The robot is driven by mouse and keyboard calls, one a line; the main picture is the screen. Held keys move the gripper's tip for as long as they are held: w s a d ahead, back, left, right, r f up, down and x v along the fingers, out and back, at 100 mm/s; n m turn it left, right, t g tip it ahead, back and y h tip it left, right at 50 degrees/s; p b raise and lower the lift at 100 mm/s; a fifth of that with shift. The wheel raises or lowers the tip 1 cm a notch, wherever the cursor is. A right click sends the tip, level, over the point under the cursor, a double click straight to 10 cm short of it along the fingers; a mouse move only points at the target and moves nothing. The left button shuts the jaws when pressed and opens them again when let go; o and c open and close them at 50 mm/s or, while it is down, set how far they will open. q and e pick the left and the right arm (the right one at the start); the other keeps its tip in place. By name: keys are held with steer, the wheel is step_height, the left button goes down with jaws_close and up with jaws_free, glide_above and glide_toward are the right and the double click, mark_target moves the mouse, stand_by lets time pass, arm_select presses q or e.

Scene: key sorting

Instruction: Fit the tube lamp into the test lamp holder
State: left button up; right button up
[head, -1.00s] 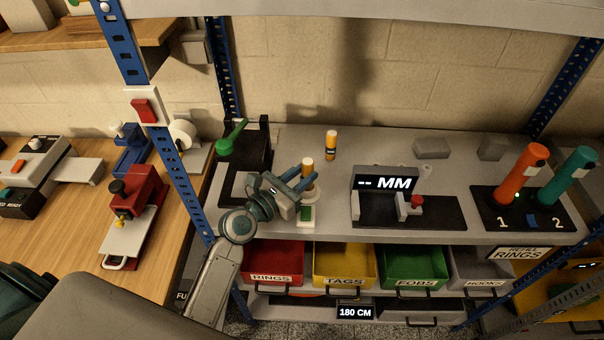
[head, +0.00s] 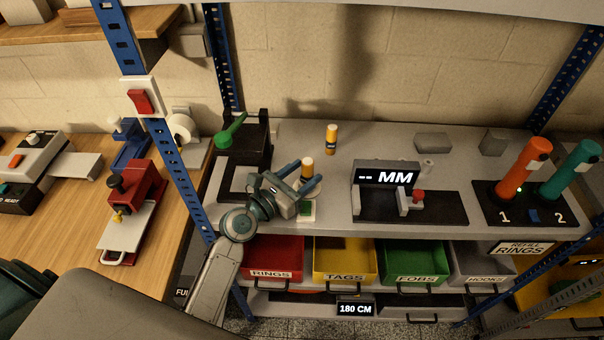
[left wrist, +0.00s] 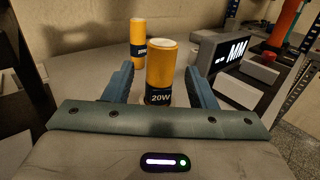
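A yellow tube lamp (head: 306,167) with a dark "20W" band stands upright over the pale test lamp holder, which has a green patch (head: 306,209) at its front. The lamp also shows large in the left wrist view (left wrist: 161,66). My left gripper (head: 304,180) is open around the lamp, one finger on each side. In the left wrist view, gaps show between the lamp and both fingers (left wrist: 160,88). The lamp's foot is hidden by the gripper, so how deep it sits cannot be told. My right gripper is out of view.
A second yellow lamp (head: 331,139) stands behind on the grey shelf (head: 290,140). A black stand with a green lever (head: 231,132) is left, the "MM" gauge (head: 386,177) right. Orange (head: 522,170) and teal (head: 569,171) handles stand far right. Bins, including the yellow one (head: 344,277), sit below.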

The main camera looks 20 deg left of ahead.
arm_select(q)
steer(key=b+v, duration=0.1)
steer(key=v, duration=0.8)
steer(key=shift+s+a+b, duration=0.1)
steer(key=shift+b, duration=0.2)
steer(key=shift+v, duration=0.8)
steer(key=shift+r, duration=0.1)
